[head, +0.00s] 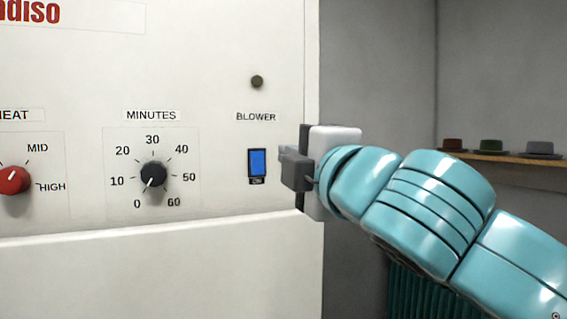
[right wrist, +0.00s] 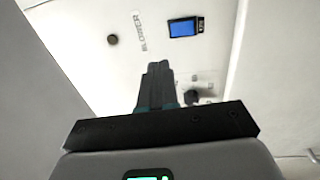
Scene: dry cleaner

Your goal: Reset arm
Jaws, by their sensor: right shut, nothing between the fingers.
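My right gripper (head: 290,168) is at the right edge of the white machine panel (head: 225,40), to the right of the blue blower switch (head: 257,163). Its fingers are together with nothing between them. In the right wrist view the shut fingers (right wrist: 157,85) point toward the panel, with the blower switch (right wrist: 183,28) beyond them. I cannot tell from the head view whether the fingertips touch the panel. My right arm (head: 420,200) is teal and reaches in from the lower right. My left gripper does not show.
The panel has a black minutes dial (head: 153,174), a red heat dial (head: 14,180) and a small dark round knob (head: 257,81) above the blower label. A grey wall stands behind.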

